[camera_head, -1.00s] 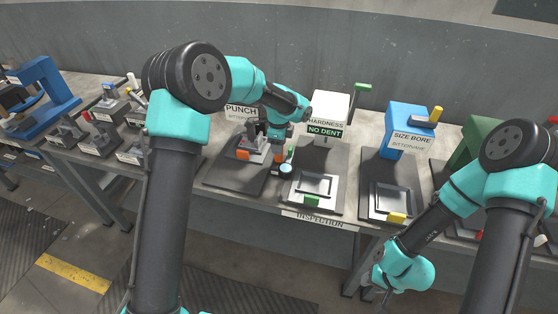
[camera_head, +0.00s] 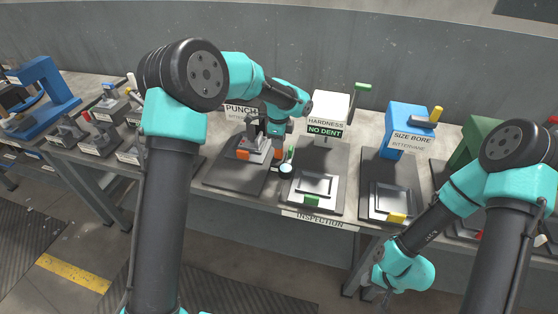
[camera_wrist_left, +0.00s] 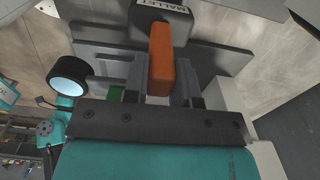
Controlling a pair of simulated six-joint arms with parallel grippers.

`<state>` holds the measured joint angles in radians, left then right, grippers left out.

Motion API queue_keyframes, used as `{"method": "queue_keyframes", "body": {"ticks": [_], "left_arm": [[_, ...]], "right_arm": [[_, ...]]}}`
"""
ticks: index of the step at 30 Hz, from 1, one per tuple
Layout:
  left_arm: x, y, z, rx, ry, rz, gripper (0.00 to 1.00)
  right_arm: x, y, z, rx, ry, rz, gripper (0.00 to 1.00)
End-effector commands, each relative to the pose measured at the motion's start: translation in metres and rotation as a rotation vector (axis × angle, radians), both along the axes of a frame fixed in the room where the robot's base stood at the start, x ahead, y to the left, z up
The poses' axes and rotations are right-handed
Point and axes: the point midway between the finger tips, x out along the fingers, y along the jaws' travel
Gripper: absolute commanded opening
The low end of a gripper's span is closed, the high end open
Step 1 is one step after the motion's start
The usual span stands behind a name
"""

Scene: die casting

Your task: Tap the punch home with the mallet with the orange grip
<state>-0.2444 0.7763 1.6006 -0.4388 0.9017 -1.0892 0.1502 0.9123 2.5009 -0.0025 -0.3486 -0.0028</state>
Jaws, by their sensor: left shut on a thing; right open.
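The mallet's orange grip (camera_wrist_left: 160,62) stands between the fingers of my left gripper (camera_wrist_left: 158,82) in the left wrist view. Its dark head (camera_wrist_left: 160,6), lettered MALLET, is at the top edge. My left gripper (camera_head: 275,145) is shut on the grip over the right side of the punch station. The station has a dark base (camera_head: 232,176), a PUNCH sign (camera_head: 241,111) and an orange part (camera_head: 243,154). The punch itself cannot be made out clearly. My right gripper (camera_head: 388,293) is open, low in front of the bench, and only partly visible.
A dark cylinder with a pale blue face (camera_wrist_left: 69,76) is close beside my left gripper. The hardness station (camera_head: 327,115) stands just right, then the blue bore-sizing station (camera_head: 408,125). Small labelled fixtures (camera_head: 98,138) and a blue press (camera_head: 45,95) stand left.

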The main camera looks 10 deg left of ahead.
Motion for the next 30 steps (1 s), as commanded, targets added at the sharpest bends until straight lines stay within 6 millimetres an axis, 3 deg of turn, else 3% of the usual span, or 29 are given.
{"method": "queue_keyframes", "body": {"ticks": [18, 30], "left_arm": [[0.000, 0.000, 0.039, -0.001, -0.002, -0.001, 0.00], [0.000, 0.000, 0.042, 0.000, -0.001, 0.000, 0.00]], "right_arm": [[0.000, 0.000, 0.000, 0.000, 0.000, 0.000, 0.43], [0.000, 0.000, 0.000, 0.000, 0.000, 0.000, 0.43]]}}
